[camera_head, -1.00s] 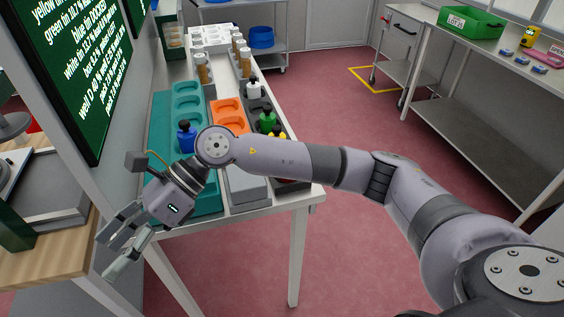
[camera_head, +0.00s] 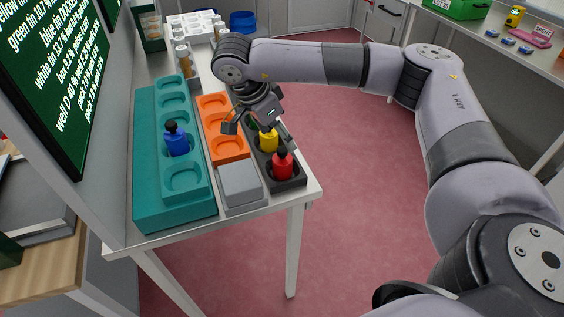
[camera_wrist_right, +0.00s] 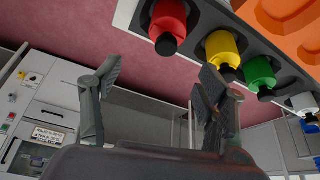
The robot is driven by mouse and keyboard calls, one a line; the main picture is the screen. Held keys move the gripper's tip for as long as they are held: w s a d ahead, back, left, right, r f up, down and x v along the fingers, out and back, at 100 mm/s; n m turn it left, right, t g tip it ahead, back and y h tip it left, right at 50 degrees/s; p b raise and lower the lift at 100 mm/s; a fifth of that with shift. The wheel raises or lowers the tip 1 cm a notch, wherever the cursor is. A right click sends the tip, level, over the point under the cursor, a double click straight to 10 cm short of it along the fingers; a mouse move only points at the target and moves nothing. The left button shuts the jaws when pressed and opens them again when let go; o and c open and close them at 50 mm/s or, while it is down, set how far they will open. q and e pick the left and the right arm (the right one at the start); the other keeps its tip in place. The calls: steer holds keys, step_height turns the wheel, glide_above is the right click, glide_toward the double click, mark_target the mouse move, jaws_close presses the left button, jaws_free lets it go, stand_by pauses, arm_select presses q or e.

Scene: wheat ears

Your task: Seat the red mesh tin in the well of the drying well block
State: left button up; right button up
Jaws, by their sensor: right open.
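The red mesh tin (camera_head: 282,164), with a black cap, stands upright in the nearest well of the dark rack (camera_head: 290,184) at the table's right edge. It also shows at the top of the right wrist view (camera_wrist_right: 168,22). My right gripper (camera_head: 257,128) is open and empty above the rack, beyond the red tin and close to the yellow tin (camera_head: 268,139). In the wrist view its fingers (camera_wrist_right: 155,92) are spread apart, with nothing between them. A teal block (camera_head: 150,205) and an orange block (camera_head: 212,101) both have wells; I cannot tell which is the drying well block.
A blue tin (camera_head: 176,142) sits in a teal block well. A grey block (camera_head: 240,183) stands at the table's front. The wrist view shows green (camera_wrist_right: 260,72) and white (camera_wrist_right: 303,102) tins farther along the rack. The floor right of the table is clear.

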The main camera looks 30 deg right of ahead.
mark_target(285, 149)
steer(key=p+x, duration=0.1)
steer(key=x, duration=0.4)
steer(key=shift+f, duration=0.1)
steer(key=shift+w+f+p, duration=0.1)
steer(key=shift+f+p, duration=0.4)
steer(key=shift+f, duration=0.05)
steer(key=x, duration=0.1)
steer(key=p+x, duration=0.1)
steer(key=x, duration=0.1)
steer(key=shift+w+a+f, duration=0.1)
steer(key=shift+w+f, duration=0.1)
steer(key=shift+f, duration=0.6)
steer(key=c, duration=1.4)
steer(key=shift+r, duration=0.2)
